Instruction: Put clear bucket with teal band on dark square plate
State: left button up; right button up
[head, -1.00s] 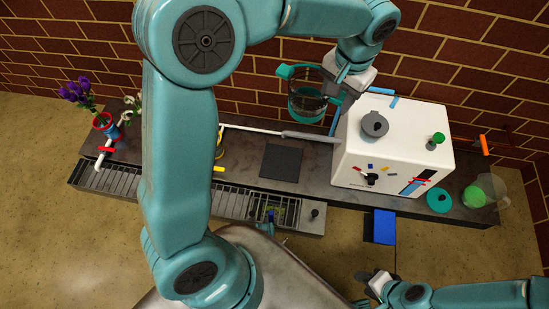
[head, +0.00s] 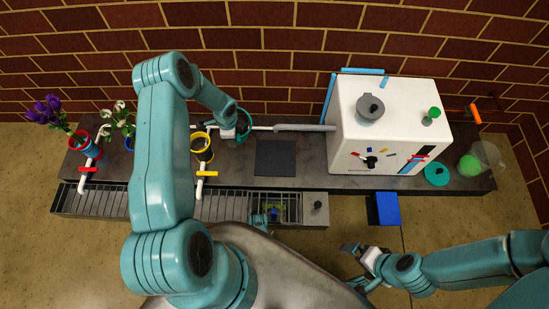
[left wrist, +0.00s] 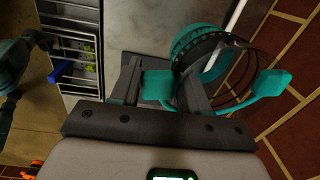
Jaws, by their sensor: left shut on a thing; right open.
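The clear bucket with the teal band (head: 246,124) is in the head view, just left of and behind the dark square plate (head: 275,158). My left arm hides much of it there. In the left wrist view the bucket (left wrist: 205,45) shows its see-through wall, teal band and two teal handles. My left gripper (left wrist: 158,88) is shut on one handle. In the head view this gripper (head: 232,132) is mostly hidden by its own wrist. The plate lies bare on the counter. My right gripper (head: 357,262) is open and empty, in front of the counter.
A white machine (head: 385,125) with a grey-lidded top stands right of the plate. A metal pipe (head: 300,128) runs behind the plate. Yellow (head: 202,150) and red (head: 85,146) ringed pots stand to the left. A grated drain (head: 150,204) runs along the front.

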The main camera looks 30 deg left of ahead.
pick_arm(q)
jog(key=s+f+m, duration=0.2)
jog(key=s+f, duration=0.3)
jog(key=f, duration=0.2)
jog(key=w+d+b, duration=0.2)
jog(key=w+d, duration=0.2)
jog(key=d, duration=0.3)
jog(key=w+d+f+b, duration=0.1)
jog(key=w+d+b, duration=0.1)
jog(key=w+d, duration=0.2)
jog(key=d, duration=0.3)
jog(key=shift+w+d+f+b, duration=0.25)
jog(key=shift+d+f+b, duration=0.05)
jog(key=shift+d, duration=0.1)
jog(key=shift+f, duration=0.1)
jog(key=o, duration=0.8)
jog(key=shift+f+b, duration=0.1)
jog(key=shift+b, duration=0.2)
jog(key=shift+c, duration=0.2)
jog(key=o, duration=0.4)
